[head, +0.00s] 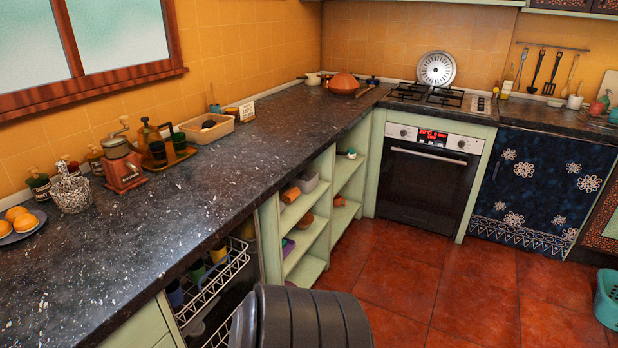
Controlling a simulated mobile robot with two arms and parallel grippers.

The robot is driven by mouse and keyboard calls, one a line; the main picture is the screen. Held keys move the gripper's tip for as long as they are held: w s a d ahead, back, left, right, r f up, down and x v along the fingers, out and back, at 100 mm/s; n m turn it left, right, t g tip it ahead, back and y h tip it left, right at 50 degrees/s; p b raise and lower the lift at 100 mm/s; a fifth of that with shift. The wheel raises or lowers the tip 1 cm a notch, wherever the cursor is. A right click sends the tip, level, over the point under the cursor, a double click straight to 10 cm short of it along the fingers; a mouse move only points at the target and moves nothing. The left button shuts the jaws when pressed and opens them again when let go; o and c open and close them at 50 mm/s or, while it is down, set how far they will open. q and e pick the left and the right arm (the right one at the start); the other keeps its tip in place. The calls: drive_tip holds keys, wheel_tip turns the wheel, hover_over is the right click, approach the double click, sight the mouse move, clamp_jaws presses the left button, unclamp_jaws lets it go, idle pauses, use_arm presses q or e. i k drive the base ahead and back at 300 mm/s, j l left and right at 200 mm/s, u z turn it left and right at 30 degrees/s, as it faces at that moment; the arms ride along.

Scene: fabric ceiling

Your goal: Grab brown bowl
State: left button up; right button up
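Several orange-brown pieces that look like bowls sit in the open green shelves under the counter. One is on the upper shelf at the left (290,194), one is on the shelf below it (305,221), and one is in the farther shelf unit (339,200). They are small and partly hidden by the shelf walls, so I cannot tell which is the brown bowl. A terracotta pot (343,83) with a pointed top stands on the counter near the far corner.
The dark speckled counter (240,170) runs along the left wall, its middle clear. A pulled-out dishwasher rack (215,285) with cups juts out below it. An oven (428,178) stands at the back. A teal basket (607,298) is at the right. The red tile floor is mostly open.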

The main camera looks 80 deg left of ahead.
sight(304, 223)
drive_tip(key=i+l+u, duration=0.25)
drive_tip(key=i+l, duration=0.15)
drive_tip(key=i+l+u, duration=0.25)
drive_tip(key=l, duration=0.4)
drive_tip(key=i+u, duration=0.5)
drive_tip(key=i, duration=0.15)
drive_tip(key=i+l+u, duration=0.25)
drive_tip(key=i+u, duration=0.25)
drive_tip(key=i, duration=0.15)
drive_tip(key=i+j+u, duration=0.1)
drive_tip(key=i+u, duration=0.15)
drive_tip(key=i, duration=0.3)
drive_tip(key=i+u, duration=0.25)
drive_tip(key=i, duration=0.25)
drive_tip(key=i+l+u, duration=0.25)
drive_tip(key=i, duration=0.3)
drive_tip(key=i+l+u, duration=0.1)
drive_tip(key=i+u, duration=0.15)
drive_tip(key=i, duration=0.3)
